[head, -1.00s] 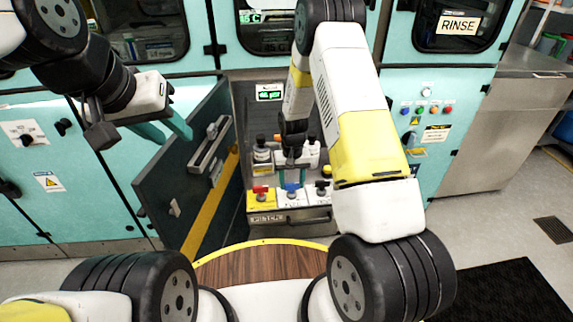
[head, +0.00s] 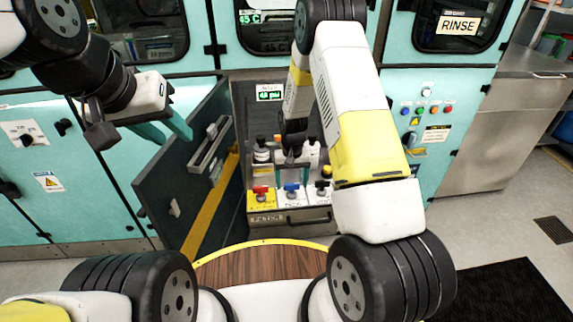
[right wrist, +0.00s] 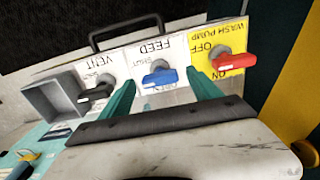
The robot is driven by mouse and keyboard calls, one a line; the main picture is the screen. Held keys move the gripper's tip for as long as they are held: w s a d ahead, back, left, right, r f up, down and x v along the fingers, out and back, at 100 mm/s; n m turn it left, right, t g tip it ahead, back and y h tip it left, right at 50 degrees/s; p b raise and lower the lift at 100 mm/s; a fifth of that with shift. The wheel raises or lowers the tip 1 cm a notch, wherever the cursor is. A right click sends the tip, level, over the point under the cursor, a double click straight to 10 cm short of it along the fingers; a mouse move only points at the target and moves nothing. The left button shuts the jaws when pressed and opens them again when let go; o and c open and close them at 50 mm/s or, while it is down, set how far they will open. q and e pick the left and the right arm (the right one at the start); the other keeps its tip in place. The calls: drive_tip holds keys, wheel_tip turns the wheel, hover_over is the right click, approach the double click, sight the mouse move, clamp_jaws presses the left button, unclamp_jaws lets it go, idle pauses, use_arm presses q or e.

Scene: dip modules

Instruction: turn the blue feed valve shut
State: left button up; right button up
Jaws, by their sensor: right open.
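The blue feed valve handle (head: 291,187) is on the white middle panel of the filter unit, and it also shows in the right wrist view (right wrist: 160,76). There it lies roughly crosswise under the FEED label, close to the SHUT and OPEN marks. My right gripper (right wrist: 165,82) is open, with its teal fingers on either side of the blue handle in that view. In the head view my right gripper (head: 291,160) is just above the handle, apparently clear of it. My left gripper (head: 174,137) is open and empty at the left, by the open cabinet door.
The red wash pump handle (right wrist: 234,61) and the black vent handle (right wrist: 98,94) flank the blue one. Bottles (head: 262,150) stand behind the panels. The dark open door (head: 185,175) is at the left. A wooden round top (head: 262,265) lies in front.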

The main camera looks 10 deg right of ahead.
wheel_tip(320, 180, up, 7)
drive_tip(key=shift+r, duration=0.2)
idle(0.3)
drive_tip(key=shift+r, duration=0.25)
wheel_tip(320, 180, up, 13)
drive_tip(key=t+y, duration=0.1)
drive_tip(key=t, duration=0.1)
hover_over(292, 184)
drive_tip(key=s+d, duration=0.1)
drive_tip(key=s, duration=0.2)
drive_tip(key=s+d+r+t, duration=0.1)
drive_tip(key=s+r, duration=0.6)
drive_tip(key=r, duration=0.3)
drive_tip(key=s+r+t, duration=0.1)
drive_tip(key=s+r, duration=0.3)
drive_tip(key=s, duration=0.4)
drive_tip(key=s+d+r+t+y, duration=0.1)
drive_tip(key=s+r, duration=0.3)
drive_tip(key=s, duration=0.4)
drive_tip(key=shift+r+n+t, duration=0.35)
drive_tip(key=shift+n+t, duration=0.05)
drive_tip(key=shift+t, duration=0.2)
drive_tip(key=shift+s+d, duration=0.1)
